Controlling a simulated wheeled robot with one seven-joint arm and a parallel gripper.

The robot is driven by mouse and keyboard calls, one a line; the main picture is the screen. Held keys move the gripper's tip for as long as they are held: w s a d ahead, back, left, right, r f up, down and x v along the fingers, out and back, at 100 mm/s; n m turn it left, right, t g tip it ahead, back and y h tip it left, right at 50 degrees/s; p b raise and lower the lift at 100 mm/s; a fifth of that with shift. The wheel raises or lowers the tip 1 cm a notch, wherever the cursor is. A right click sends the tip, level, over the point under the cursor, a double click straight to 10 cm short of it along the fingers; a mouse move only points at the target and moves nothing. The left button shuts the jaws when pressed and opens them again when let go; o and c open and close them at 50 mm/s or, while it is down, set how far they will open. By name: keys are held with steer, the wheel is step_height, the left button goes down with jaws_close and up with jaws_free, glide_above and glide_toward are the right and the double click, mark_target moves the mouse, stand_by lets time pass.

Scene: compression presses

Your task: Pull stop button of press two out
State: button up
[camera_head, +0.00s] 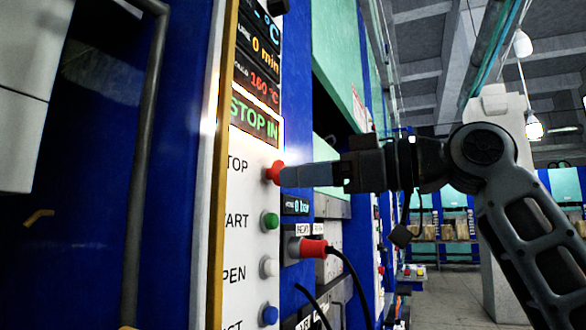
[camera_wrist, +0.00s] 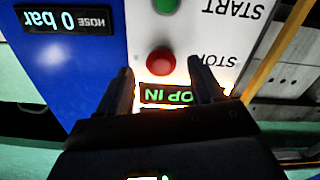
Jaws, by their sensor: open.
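The red stop button (camera_head: 273,172) sits on the white control panel (camera_head: 240,200), beside the partly hidden STOP label. The display (camera_head: 254,117) above it reads "STOP IN" in green. My gripper (camera_head: 284,174) comes from the right, with its fingertips at or very near the button in the head view. In the wrist view, which is upside down, the red button (camera_wrist: 160,61) lies between and just beyond the two fingertips of my open gripper (camera_wrist: 162,72). I cannot tell whether a finger touches it.
Below the stop button are a green start button (camera_head: 270,221), a white button (camera_head: 269,267) and a blue button (camera_head: 269,315). A red plug with a black cable (camera_head: 313,248) sticks out to the right of the panel. The aisle (camera_head: 445,285) at right is open.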

mark_target(275, 173)
steer(key=x, duration=0.3)
steer(key=shift+c, duration=0.2)
